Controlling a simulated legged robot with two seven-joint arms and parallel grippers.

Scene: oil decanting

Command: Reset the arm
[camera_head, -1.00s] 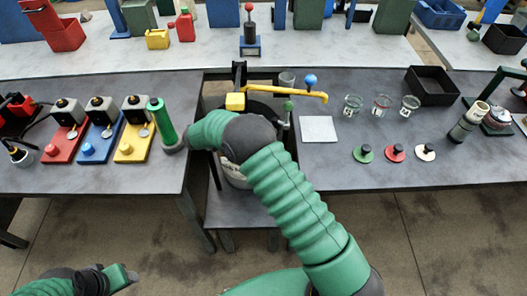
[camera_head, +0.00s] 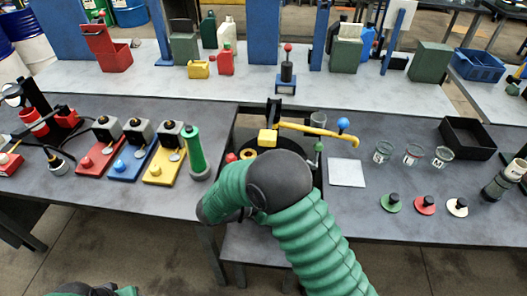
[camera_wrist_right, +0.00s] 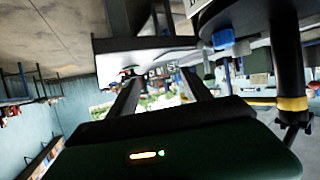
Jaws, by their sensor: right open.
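My right arm (camera_head: 302,225), ribbed green with a dark elbow, reaches up from the bottom right and bends back down to the left at the table's front edge. Its gripper is hidden in the head view. In the right wrist view my right gripper (camera_wrist_right: 160,88) shows two dark fingers apart, with nothing seen between them. My left gripper (camera_head: 100,290) is only partly in the picture at the bottom left edge, low and away from the table; its fingers cannot be made out.
A yellow-armed rig (camera_head: 318,131) stands behind my right arm. Left of it are a green cylinder (camera_head: 195,152) and red, blue and yellow stations. To the right are a white square plate (camera_head: 347,172), glass beakers (camera_head: 413,155), coloured discs and a black tray (camera_head: 467,138).

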